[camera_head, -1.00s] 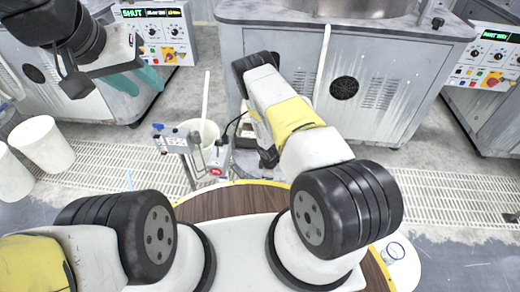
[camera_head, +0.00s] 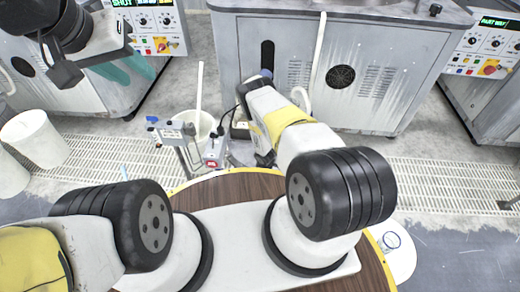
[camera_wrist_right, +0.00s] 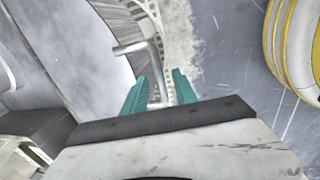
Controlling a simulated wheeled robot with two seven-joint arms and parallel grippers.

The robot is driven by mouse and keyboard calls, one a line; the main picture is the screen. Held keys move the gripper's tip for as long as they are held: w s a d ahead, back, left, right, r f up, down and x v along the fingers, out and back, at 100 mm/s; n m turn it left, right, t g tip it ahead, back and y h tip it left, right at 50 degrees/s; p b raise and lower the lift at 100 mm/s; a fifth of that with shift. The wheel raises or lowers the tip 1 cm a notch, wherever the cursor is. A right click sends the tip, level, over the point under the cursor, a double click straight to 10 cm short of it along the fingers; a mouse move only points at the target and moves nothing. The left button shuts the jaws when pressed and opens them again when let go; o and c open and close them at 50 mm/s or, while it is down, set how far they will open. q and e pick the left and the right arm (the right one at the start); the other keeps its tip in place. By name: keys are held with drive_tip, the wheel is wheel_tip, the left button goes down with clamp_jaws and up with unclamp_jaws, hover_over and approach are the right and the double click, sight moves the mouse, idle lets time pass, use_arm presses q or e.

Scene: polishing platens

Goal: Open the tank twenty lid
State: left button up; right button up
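No lid marked twenty can be made out. A grey machine cabinet (camera_head: 400,70) stands ahead, its top cut off by the picture edge. A left machine's panel (camera_head: 148,22) reads SHUT, and a right one's panel (camera_head: 493,45) reads PART WAY. My left gripper (camera_head: 125,70) is at the upper left with its teal fingers apart, holding nothing visible. My right arm reaches forward to the cabinet front, hiding its gripper in the head view. In the right wrist view, my right gripper (camera_wrist_right: 162,88) has its teal fingers apart, with a bent grey bar (camera_wrist_right: 132,47) beyond them.
White buckets (camera_head: 38,138) stand at the left. A small stand with a red-marked box (camera_head: 214,152) and a pale bucket are left of my right arm. A yellow ringed object (camera_wrist_right: 292,45) is at the right wrist view's edge. Floor grating (camera_head: 440,185) runs across the front.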

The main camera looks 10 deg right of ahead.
clamp_jaws()
idle(1.4)
